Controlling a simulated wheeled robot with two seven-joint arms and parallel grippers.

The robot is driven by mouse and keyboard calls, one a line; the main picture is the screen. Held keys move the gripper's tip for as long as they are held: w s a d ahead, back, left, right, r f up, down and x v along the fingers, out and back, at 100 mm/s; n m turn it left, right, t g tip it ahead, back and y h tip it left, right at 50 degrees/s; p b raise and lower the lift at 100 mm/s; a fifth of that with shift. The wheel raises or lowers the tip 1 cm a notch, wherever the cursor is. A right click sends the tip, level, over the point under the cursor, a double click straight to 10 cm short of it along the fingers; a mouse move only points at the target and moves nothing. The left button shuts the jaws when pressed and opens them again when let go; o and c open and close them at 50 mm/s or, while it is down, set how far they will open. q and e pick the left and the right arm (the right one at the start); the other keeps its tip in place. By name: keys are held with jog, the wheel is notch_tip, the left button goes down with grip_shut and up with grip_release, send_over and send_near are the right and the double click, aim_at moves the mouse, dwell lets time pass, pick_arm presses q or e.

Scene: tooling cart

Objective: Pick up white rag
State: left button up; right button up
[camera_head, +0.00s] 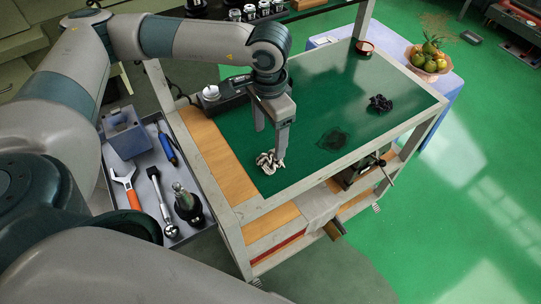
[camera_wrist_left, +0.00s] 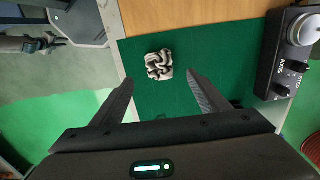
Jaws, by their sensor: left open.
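The white rag (camera_head: 270,162) is a crumpled whitish bundle with dark streaks. It lies on the green top of the cart (camera_head: 340,85), near the left front corner beside the wooden strip. My left gripper (camera_head: 272,150) points down just above or at the rag in the head view; a gap cannot be judged there. In the left wrist view the rag (camera_wrist_left: 160,65) lies ahead of the open fingers (camera_wrist_left: 160,88), roughly centred between them, with nothing held. My right gripper is not in view.
A grey control box (camera_wrist_left: 292,50) with knobs stands on the cart near the left gripper. A tool tray (camera_head: 205,222) hangs at the left. The middle of the top is mostly clear.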

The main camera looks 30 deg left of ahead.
aim_at(270, 158)
pick_arm(q)
jog(key=shift+f+p, duration=0.35)
jog(key=shift+f, duration=1.15)
jog(key=shift+d+f+p, duration=0.1)
jog(key=shift+f+p, duration=0.55)
jog(key=shift+p, duration=0.25)
notch_tip(270, 158, down, 3)
jog(key=shift+r+p, duration=0.1)
jog(key=shift+p, duration=0.7)
jog(key=shift+f, duration=0.5)
jog(key=c, duration=1.1)
